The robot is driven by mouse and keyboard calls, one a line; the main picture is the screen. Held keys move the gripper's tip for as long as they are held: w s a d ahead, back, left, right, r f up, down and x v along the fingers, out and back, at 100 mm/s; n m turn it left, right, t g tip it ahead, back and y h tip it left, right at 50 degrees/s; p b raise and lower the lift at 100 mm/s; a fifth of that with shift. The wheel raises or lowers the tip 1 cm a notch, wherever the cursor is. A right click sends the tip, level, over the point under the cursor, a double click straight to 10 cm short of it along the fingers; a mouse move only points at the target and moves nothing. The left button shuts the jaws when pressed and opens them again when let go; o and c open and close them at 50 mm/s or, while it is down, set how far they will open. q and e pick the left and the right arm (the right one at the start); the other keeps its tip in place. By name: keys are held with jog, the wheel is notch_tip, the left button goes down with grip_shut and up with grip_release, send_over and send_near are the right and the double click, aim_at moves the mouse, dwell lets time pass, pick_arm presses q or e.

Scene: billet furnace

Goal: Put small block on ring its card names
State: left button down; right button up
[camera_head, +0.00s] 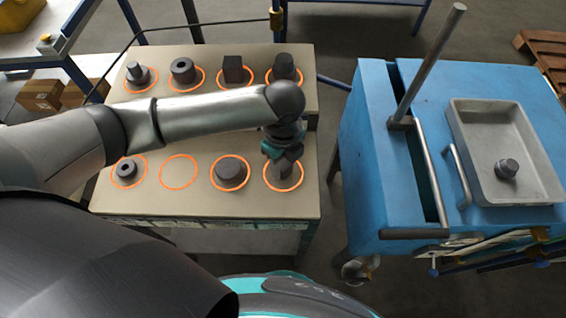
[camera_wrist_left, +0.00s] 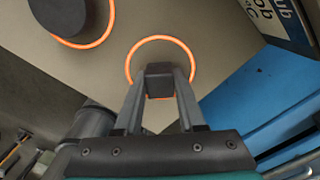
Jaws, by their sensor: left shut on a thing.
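My left gripper (camera_head: 284,166) is over the front right ring (camera_head: 299,180) of the pale table. It is shut on a small dark block (camera_wrist_left: 160,72), whose square end shows between the fingertips in the left wrist view. The orange ring (camera_wrist_left: 160,38) surrounds the block there. I cannot tell whether the block touches the table. In the front row, an empty ring (camera_head: 180,171) lies between a ring with a small holed piece (camera_head: 126,170) and a ring with a wide dark cylinder (camera_head: 230,174). My right gripper is not in view. No readable card shows.
Several dark pieces stand on the back-row rings, including a square block (camera_head: 233,69) and a holed cylinder (camera_head: 183,71). A blue cart (camera_head: 385,180) at right bears a grey tray (camera_head: 545,185) with a dark stepped piece (camera_head: 507,168). A gap separates table and cart.

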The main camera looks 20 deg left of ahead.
aim_at(283, 165)
pick_arm(q)
jog(key=shift+f, duration=0.15)
jog(key=c, duration=0.5)
grip_release()
notch_tip(283, 165, up, 12)
jog(key=p, duration=0.3)
jog(key=shift+r, duration=0.2)
